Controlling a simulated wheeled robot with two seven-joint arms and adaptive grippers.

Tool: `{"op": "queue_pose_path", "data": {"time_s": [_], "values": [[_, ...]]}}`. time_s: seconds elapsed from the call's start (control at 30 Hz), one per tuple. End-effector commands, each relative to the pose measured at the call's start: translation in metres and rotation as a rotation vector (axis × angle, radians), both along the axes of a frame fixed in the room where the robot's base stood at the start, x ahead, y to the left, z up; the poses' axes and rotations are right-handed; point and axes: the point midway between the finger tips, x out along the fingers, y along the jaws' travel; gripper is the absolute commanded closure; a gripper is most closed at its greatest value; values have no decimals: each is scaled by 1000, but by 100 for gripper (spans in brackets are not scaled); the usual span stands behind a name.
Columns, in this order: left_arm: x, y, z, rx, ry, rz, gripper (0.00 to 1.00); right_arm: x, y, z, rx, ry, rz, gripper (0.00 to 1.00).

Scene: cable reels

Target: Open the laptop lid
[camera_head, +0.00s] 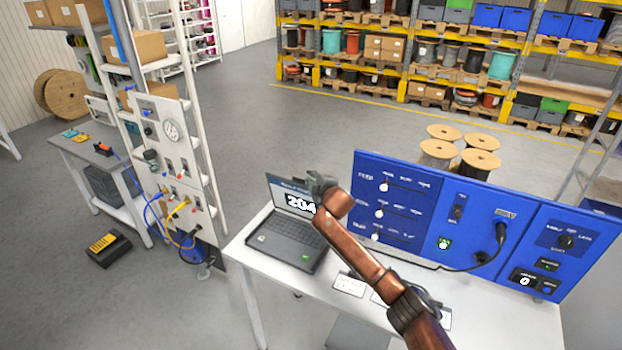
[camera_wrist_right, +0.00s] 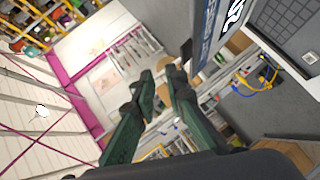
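The dark grey laptop (camera_head: 287,240) stands on the white table with its lid (camera_head: 289,197) raised and tilted back. Its lit screen shows a large "204", and the keyboard (camera_head: 290,229) is exposed. My right gripper (camera_head: 318,182) is at the right upper part of the lid, in front of part of the screen. In the right wrist view its green fingers (camera_wrist_right: 160,72) are a little apart with nothing between them. There the lid (camera_wrist_right: 205,35) is right of the fingertips, apart from them, and part of the keyboard (camera_wrist_right: 290,25) shows beyond. My left gripper is not in view.
A blue control panel (camera_head: 470,225) stands along the back right of the white table (camera_head: 262,272). A black cable hangs from it, and white cards (camera_head: 350,285) lie in front. A white rack panel (camera_head: 176,160) with cables stands left. The table's front left is clear.

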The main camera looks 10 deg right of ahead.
Motion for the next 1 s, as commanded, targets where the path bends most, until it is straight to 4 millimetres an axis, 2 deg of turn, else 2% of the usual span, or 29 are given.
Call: {"op": "queue_pose_path", "data": {"time_s": [0.37, 0.53, 0.67, 1.0], "values": [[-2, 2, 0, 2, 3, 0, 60, 0, 0, 0, 1, 0, 0, 88], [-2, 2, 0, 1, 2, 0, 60, -7, -1, 2, 0, -1, 0, 88], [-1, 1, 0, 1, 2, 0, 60, -21, -3, 6, -1, 0, 0, 88], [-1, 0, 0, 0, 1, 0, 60, -76, -9, 24, 0, -1, 1, 88]]}}
